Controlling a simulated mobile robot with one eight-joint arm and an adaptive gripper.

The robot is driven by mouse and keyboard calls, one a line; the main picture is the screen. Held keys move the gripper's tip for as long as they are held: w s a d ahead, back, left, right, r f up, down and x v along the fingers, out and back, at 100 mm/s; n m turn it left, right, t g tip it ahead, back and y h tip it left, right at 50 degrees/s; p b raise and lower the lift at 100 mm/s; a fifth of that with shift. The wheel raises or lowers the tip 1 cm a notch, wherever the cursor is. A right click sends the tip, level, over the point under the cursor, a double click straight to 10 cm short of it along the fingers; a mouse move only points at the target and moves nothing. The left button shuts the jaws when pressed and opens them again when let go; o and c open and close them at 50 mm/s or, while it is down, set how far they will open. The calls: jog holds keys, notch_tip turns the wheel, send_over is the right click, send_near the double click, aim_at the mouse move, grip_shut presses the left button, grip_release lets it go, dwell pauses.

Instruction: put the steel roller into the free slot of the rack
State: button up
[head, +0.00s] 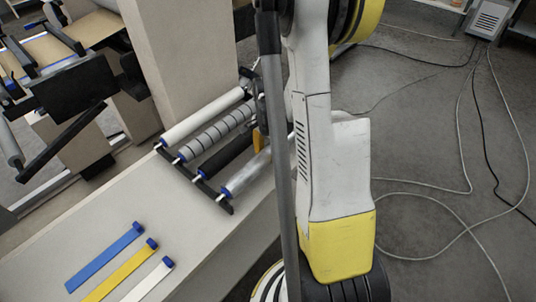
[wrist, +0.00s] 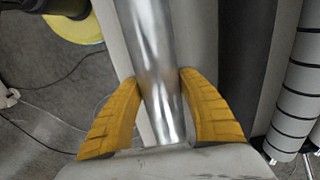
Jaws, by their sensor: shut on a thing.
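The steel roller (head: 246,172) is shiny, with a blue end, and lies at the right side of the rack in the head view. It runs parallel to the other rollers. My gripper (wrist: 160,76) has its two yellow fingers shut on the steel roller (wrist: 152,40), one on each side. In the head view only a bit of a yellow finger shows; my arm hides the roller's far end. The rack (head: 228,208) has dark end bars. The roller's blue end is at the near bar, by the last place; I cannot tell whether it rests there.
The rack also holds a white roller (head: 203,118), a grey banded roller (head: 212,132) and a black roller (head: 226,156). Blue (head: 105,258), yellow (head: 122,270) and white (head: 149,280) strips lie on the ledge in front. Cables (head: 440,256) cross the floor at right.

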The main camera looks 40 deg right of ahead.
jog(key=o, duration=1.4)
jog(key=shift+o, duration=0.2)
notch_tip(320, 180, up, 12)
jog(key=shift+r, duration=0.1)
jog(key=shift+a, duration=0.1)
